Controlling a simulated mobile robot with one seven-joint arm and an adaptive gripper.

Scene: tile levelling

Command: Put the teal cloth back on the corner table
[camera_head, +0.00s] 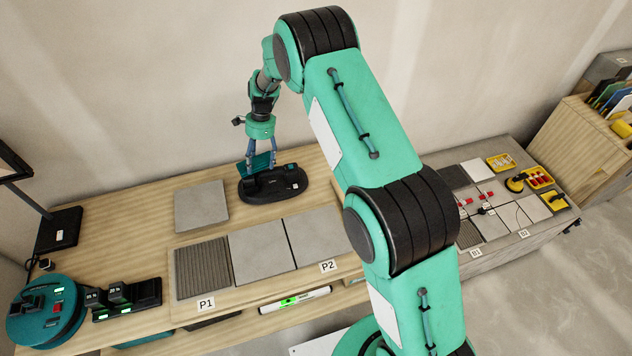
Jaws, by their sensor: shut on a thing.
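The teal cloth (258,164) shows as a small teal patch between the fingers of my gripper (262,160). My gripper points down and is shut on it, just above or at the back of a black oval stand (272,197) on the wooden table (130,220). The fingers partly hide the cloth, and I cannot tell whether it touches the stand. I cannot tell for sure which surface is the corner table.
A loose grey tile (201,206) lies left of the stand. Tiles (257,254) fill a board in front, by labels P1 and P2. A round teal device (48,312) and black chargers (122,300) stand at left. A tiled bench (490,215) with yellow trays is at right.

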